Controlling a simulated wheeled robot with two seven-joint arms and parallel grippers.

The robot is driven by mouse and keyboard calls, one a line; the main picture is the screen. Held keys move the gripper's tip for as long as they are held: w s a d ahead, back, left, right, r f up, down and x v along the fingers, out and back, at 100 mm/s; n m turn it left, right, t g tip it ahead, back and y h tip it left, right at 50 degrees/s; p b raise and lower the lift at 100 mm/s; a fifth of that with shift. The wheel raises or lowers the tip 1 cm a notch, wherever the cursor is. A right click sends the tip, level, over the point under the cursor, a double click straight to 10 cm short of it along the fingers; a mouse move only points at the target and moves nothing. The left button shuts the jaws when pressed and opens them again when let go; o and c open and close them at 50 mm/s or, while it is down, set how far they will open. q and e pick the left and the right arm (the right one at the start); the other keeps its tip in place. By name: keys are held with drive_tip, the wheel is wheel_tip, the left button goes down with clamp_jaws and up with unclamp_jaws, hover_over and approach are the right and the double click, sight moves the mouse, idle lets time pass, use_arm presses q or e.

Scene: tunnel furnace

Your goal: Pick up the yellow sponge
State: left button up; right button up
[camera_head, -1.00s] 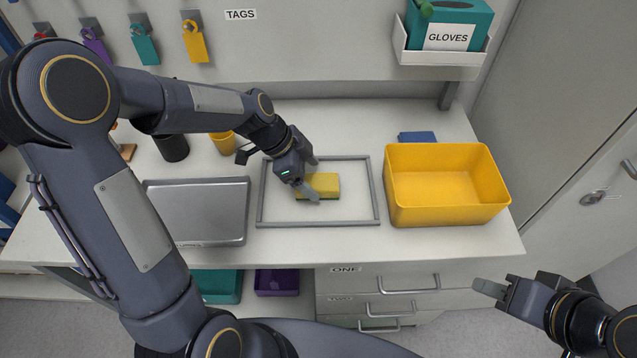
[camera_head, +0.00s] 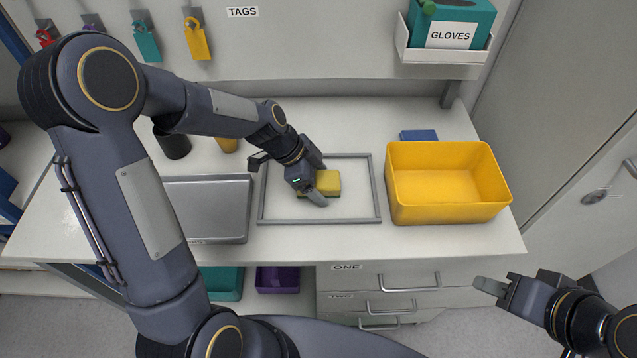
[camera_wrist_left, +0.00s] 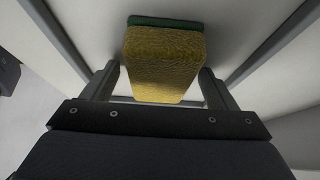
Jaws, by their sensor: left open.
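The yellow sponge (camera_head: 328,182), with a green layer on one face, lies inside the grey rectangular frame (camera_head: 320,222) on the white counter. My left gripper (camera_head: 318,184) is open at the sponge, partly covering its left side in the head view. In the left wrist view, the sponge (camera_wrist_left: 163,62) fills the top middle, its near end between the two fingers (camera_wrist_left: 160,85), one on each side. Small gaps show beside it. My right gripper (camera_head: 490,287) is in front of the counter at the lower right, away from the sponge; only one finger shows clearly.
A yellow bin (camera_head: 447,205) stands right of the frame, with a blue block (camera_head: 418,135) behind it. A grey metal tray (camera_head: 212,210) lies to the left. A black cup (camera_head: 175,145) and a yellow cup (camera_head: 228,145) stand behind it. A gloves box (camera_head: 450,28) hangs above.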

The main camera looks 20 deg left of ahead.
sight(327, 180)
use_arm(q)
drive_tip(key=c, duration=1)
drive_tip(key=shift+c, duration=0.2)
drive_tip(key=shift+r+p, duration=0.2)
drive_tip(key=shift+p, duration=0.1)
drive_tip(key=shift+r, duration=0.15)
wheel_tip(327, 180, up, 3)
drive_tip(key=shift+s+a+r+b, duration=0.1)
drive_tip(key=shift+s+r+b, duration=0.05)
drive_tip(key=shift+b, duration=0.35)
drive_tip(key=s+a+r, duration=0.1)
drive_tip(key=s+r, duration=0.2)
drive_tip(key=s, duration=0.1)
drive_tip(key=s+a+r+b, duration=0.1)
drive_tip(key=s+r, duration=0.2)
drive_tip(key=s, duration=0.2)
drive_tip(key=s+a+r, duration=0.1)
drive_tip(key=s+r, duration=0.2)
drive_tip(key=s, duration=0.1)
drive_tip(key=shift+s+a+r+b, duration=0.1)
drive_tip(key=shift+s+r+b, duration=0.05)
drive_tip(key=shift+b, duration=0.2)
